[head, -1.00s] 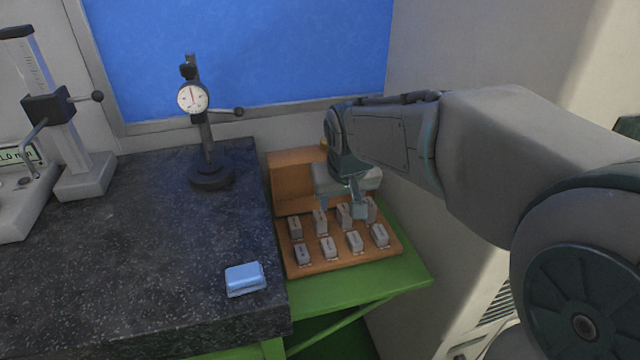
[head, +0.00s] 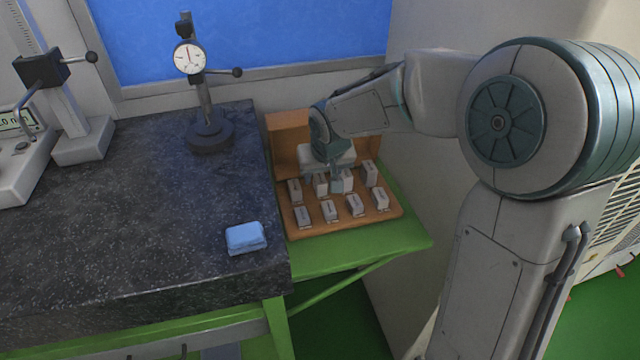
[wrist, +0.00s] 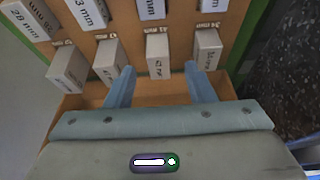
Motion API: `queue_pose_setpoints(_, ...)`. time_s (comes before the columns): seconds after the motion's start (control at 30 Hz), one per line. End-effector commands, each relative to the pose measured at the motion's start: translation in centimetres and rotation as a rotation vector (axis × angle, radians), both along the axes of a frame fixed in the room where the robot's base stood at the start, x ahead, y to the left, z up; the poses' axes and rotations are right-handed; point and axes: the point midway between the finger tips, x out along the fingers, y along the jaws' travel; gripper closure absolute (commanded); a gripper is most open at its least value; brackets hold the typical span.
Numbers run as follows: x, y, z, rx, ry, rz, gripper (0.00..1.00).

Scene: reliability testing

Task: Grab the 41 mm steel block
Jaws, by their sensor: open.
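Several grey steel blocks stand in two rows on an orange wooden rack (head: 285,222). The block (wrist: 158,58) second from the right in the back row, in the wrist view, has a small tag that seems to read 41 mm, though the print is blurred. In the head view it is second from the left in that row (head: 320,184). My gripper (wrist: 159,70) is open and empty above the back row. Its fingers show on either side of this block, apart from it. In the head view my gripper (head: 326,179) partly hides the back row.
Neighbouring blocks stand close on both sides, one left (wrist: 110,60) and one right (wrist: 207,50). The rack's raised orange back panel (head: 287,140) is behind. A dark granite table (head: 140,220) is at left, with a blue block (head: 245,238) and dial gauge stand (head: 209,138).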

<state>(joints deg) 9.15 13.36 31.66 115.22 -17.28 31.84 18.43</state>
Motion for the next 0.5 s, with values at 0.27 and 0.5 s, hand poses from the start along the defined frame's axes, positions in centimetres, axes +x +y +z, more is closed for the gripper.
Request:
queue_pose_setpoints(0.27, 1.8, 0.4, -2.9, -0.001, 0.003, 0.002, 0.51)
queue_pose_setpoints(0.5, 2.2, 0.5, -3.9, 0.0, 0.001, 0.0, 0.51)
